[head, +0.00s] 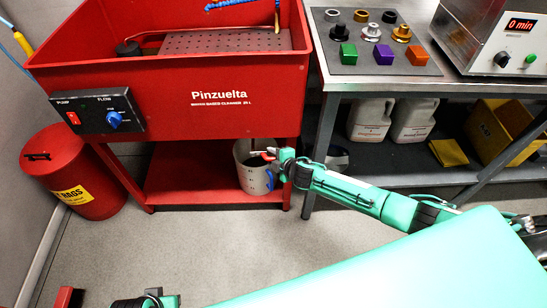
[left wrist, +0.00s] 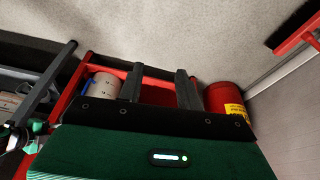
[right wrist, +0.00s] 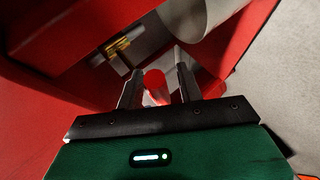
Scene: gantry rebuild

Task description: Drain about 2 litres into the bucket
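The light grey bucket (head: 254,178) stands on the red lower shelf under the red parts washer (head: 215,105). Its pale wall also shows in the left wrist view (left wrist: 103,86) and at the top of the right wrist view (right wrist: 190,14). My right gripper (head: 272,157) is at the bucket's rim, below the sink. In the right wrist view its fingers (right wrist: 157,72) are apart, with a red handle (right wrist: 155,87) between them; contact is unclear. A brass valve fitting (right wrist: 118,50) sits beyond. My left gripper (left wrist: 158,80) is open and empty, pointing toward the shelf.
A red rag bin (head: 72,170) stands left of the washer. A steel bench (head: 450,85) with coloured parts and a timer unit (head: 500,40) is at the right, with white jugs (head: 370,119) below. A red-headed brush (left wrist: 295,30) shows at the left wrist view's edge.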

